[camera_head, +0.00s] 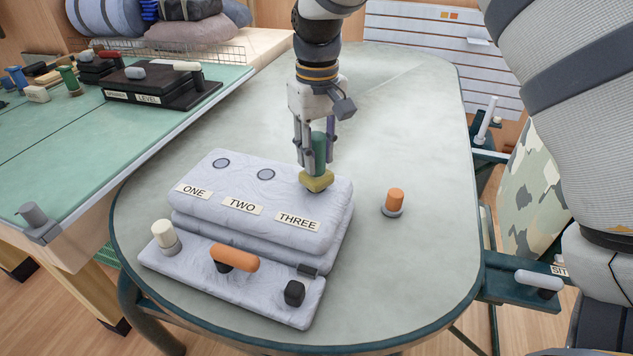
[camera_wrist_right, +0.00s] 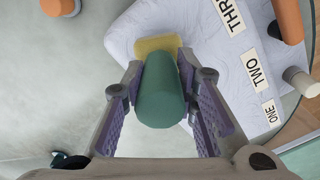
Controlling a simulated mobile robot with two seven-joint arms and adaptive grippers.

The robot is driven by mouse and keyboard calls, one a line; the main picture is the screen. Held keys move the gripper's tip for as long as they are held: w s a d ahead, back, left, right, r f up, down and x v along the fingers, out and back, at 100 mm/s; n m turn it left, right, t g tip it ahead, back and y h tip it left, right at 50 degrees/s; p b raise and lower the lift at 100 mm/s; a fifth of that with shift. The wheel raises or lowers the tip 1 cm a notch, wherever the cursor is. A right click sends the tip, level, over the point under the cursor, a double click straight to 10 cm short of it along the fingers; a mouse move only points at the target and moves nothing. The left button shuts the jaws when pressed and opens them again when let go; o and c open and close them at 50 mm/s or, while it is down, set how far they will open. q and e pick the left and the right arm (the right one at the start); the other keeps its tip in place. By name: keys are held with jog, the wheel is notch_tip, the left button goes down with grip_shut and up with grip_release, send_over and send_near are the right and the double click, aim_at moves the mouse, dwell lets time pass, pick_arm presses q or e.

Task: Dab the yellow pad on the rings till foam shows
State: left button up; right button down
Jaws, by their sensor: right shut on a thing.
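My right gripper (camera_head: 316,160) is shut on the green handle (camera_head: 318,150) of the yellow pad (camera_head: 316,182). The handle is upright, pad down, over the THREE end of the pale blue-grey block (camera_head: 300,238). I cannot tell whether the pad touches the block. Two dark-rimmed rings show on its top, one behind ONE (camera_head: 221,163) and one behind TWO (camera_head: 267,174); neither shows foam. No ring shows behind THREE; the pad covers that spot. In the right wrist view the green handle (camera_wrist_right: 162,92) sits between the fingers, with the yellow pad (camera_wrist_right: 150,44) beyond. My left gripper is out of view.
The block stands on a grey round-ended table (camera_head: 420,250). An orange-topped peg (camera_head: 394,201) stands right of it. A cream knob (camera_head: 164,236), an orange handle (camera_head: 235,258) and a black knob (camera_head: 294,293) are on its front ledge. A green-topped bench (camera_head: 70,140) adjoins at left.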

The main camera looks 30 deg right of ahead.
aim_at(317, 136)
jog(key=shift+f, duration=0.95)
dwell(0.6)
dwell(0.8)
jog(key=shift+r, duration=3.55)
